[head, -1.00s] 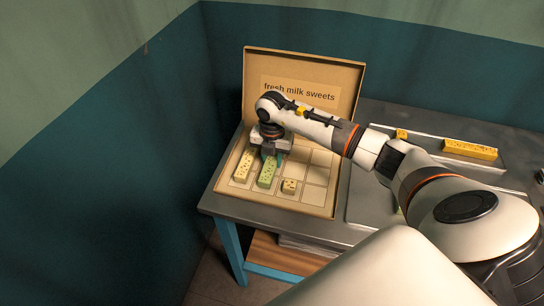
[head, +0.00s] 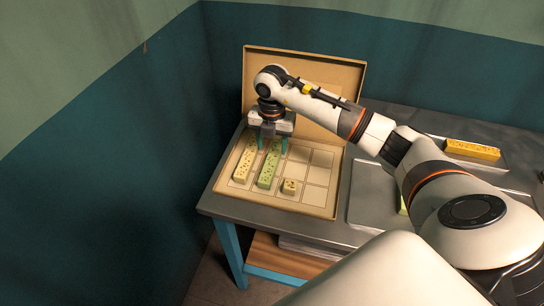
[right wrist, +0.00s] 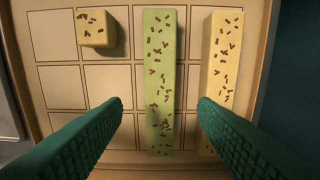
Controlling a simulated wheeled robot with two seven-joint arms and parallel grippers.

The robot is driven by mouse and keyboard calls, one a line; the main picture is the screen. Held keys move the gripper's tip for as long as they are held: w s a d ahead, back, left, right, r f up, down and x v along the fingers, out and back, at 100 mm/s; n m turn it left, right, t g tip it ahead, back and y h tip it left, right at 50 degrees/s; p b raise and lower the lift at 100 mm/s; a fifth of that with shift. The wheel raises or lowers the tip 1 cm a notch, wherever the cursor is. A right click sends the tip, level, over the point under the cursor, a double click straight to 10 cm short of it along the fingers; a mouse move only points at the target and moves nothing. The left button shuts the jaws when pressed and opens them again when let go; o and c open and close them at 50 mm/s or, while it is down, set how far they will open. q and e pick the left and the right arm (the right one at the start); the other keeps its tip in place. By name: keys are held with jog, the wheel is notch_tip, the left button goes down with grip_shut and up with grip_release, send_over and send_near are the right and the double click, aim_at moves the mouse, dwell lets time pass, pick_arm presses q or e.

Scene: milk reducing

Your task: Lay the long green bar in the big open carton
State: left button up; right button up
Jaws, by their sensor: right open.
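The long green bar (head: 268,167) lies flat in the big open carton (head: 329,205), in the column beside a long pale yellow bar (head: 243,162). The right wrist view shows the green bar (right wrist: 160,80) whole, speckled with brown bits, lying straight along the grid. My right gripper (head: 273,144) is open and empty above the bar's far end. In the right wrist view its teal fingers (right wrist: 158,106) stand apart on either side of the green bar, touching neither side that I can see. My left gripper is not in view.
A small yellow cube (head: 289,187) sits in the carton near its front. The carton's lid (head: 252,80) stands upright behind. Walls close in at left and back.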

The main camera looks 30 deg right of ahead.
aim_at(272, 159)
notch_tip(272, 159, up, 6)
jog(key=shift+b, duration=0.45)
